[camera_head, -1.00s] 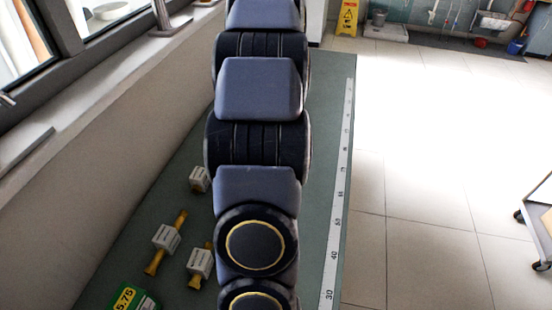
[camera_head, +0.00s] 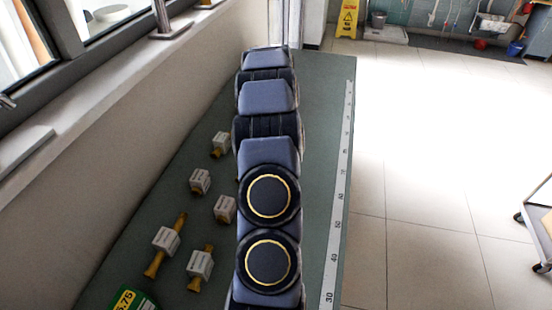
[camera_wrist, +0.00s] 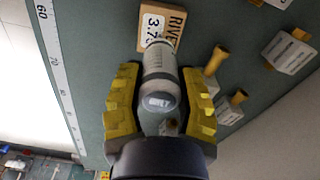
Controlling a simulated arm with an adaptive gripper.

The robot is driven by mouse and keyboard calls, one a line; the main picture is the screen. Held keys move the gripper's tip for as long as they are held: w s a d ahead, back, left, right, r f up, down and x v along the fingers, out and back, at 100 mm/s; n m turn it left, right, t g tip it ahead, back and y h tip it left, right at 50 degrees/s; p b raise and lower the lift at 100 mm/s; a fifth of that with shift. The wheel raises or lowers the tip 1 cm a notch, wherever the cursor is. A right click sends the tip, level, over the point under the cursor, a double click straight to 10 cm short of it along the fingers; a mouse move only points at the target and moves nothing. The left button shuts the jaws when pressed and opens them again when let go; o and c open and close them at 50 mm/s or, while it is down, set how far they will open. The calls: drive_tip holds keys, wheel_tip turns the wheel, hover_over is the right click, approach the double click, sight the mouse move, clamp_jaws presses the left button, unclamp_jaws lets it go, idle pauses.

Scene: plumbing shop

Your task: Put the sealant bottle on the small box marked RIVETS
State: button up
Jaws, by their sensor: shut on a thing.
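The sealant bottle (camera_wrist: 160,82) is pale grey with a rounded end towards the camera. My gripper (camera_wrist: 159,92) has yellow padded fingers, one on each side of the bottle, and is shut on it. The small orange-tan box with a white label (camera_wrist: 161,27) reads "RIVE" and "3.7"; the rest of its text is cut off or hidden. It lies just beyond the bottle in the wrist view, and the bottle overlaps its near edge. I cannot tell whether they touch. In the head view my arm hides the gripper, bottle and this box.
Several white blocks with yellow ends, such as this fitting (camera_head: 166,240), stand left of my arm on the green bench (camera_head: 325,75). A green "5.75" box (camera_head: 133,299) is at the near left. A ruler strip (camera_head: 337,210) runs along the right edge; a wall bounds the left.

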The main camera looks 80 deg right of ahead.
drive_tip(key=shift+f, duration=0.15)
drive_tip(key=o, duration=1)
